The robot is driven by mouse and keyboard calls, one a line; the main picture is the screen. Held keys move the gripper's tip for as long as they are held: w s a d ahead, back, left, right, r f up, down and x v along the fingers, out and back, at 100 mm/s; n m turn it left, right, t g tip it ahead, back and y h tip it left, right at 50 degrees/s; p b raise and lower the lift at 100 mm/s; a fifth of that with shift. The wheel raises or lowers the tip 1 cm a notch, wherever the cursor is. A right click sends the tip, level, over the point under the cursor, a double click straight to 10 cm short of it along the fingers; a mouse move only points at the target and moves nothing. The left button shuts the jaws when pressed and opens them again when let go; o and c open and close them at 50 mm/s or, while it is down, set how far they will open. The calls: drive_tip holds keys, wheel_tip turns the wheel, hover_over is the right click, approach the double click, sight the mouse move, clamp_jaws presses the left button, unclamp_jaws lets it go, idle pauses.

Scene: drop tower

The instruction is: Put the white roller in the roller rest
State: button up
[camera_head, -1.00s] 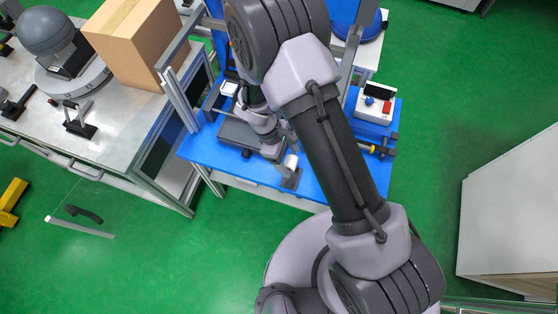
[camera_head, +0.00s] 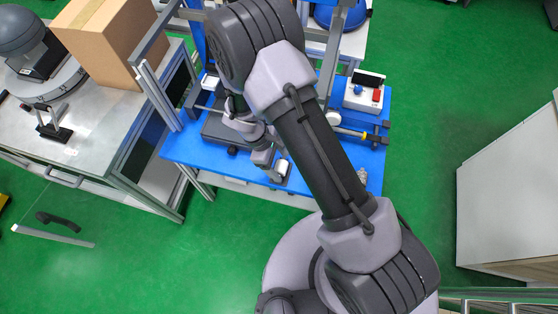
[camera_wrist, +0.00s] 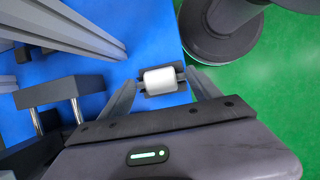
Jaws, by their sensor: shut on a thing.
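The white roller (camera_wrist: 160,80) lies crosswise between my fingertips in the wrist view; it also shows in the head view (camera_head: 281,168). My gripper (camera_wrist: 163,82) is shut on it, one finger at each end. The dark grey roller rest (camera_wrist: 178,68) shows around the roller near the front edge of the blue table; it also shows in the head view (camera_head: 286,180). The roller is at the rest, lined up with it. I cannot tell whether it is fully seated or slightly above. In the head view my gripper (camera_head: 270,160) is partly hidden by my arm.
The blue table (camera_head: 190,150) also carries a dark flat block (camera_head: 215,128), metal uprights (camera_head: 155,95) and a control box (camera_head: 364,93) with a red button. A grey bench (camera_head: 90,145) with a cardboard box (camera_head: 110,40) stands left. Green floor is free in front.

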drive_tip(key=o, duration=1.6)
drive_tip(key=shift+c, duration=0.2)
drive_tip(key=p+v, duration=0.6)
drive_tip(key=v, duration=1.1)
drive_tip(key=shift+r+p, duration=0.2)
drive_tip(key=shift+p, duration=0.2)
drive_tip(key=shift+a, duration=0.1)
